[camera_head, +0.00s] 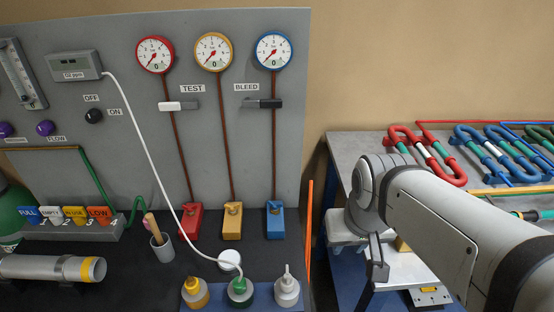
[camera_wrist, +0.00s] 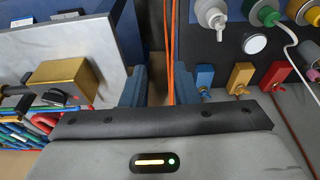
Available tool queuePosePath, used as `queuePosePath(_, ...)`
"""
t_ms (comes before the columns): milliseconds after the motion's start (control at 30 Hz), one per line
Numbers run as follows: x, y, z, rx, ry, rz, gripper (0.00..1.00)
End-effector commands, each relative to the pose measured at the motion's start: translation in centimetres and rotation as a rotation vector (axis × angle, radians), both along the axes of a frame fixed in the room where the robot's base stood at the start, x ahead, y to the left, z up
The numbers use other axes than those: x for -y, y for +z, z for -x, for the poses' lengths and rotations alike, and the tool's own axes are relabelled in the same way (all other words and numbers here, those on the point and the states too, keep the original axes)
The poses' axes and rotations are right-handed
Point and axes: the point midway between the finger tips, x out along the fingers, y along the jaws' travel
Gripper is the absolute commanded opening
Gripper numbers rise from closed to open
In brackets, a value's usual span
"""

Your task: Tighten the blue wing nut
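Three small blocks stand in a row at the foot of the grey panel: red (camera_head: 190,222), yellow (camera_head: 232,220) and blue (camera_head: 275,222). The blue block (camera_wrist: 205,77) also shows in the wrist view, right of my fingers. My gripper (camera_wrist: 161,75) is open, with nothing between its fingers except the view of orange rods beyond. In the head view my gripper (camera_head: 377,260) is right of the blue block, apart from it.
An orange upright (camera_head: 309,235) stands between the blue block and my gripper. Bottles, including a green-capped one (camera_head: 239,291), stand in front of the blocks. Red, blue and green coils (camera_head: 490,150) lie on the right bench. A brass box (camera_wrist: 65,82) is left in the wrist view.

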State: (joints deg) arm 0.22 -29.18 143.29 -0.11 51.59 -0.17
Motion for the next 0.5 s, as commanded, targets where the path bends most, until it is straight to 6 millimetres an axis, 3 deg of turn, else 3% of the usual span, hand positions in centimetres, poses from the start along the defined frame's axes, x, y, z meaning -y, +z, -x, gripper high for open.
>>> queuePosePath(267,-0.2,-0.5,-0.2,-0.011,0.017,-0.010,0.27)
queuePosePath(500,-1.7,-4.1,-2.6,-0.085,0.216,-0.132,0.27)
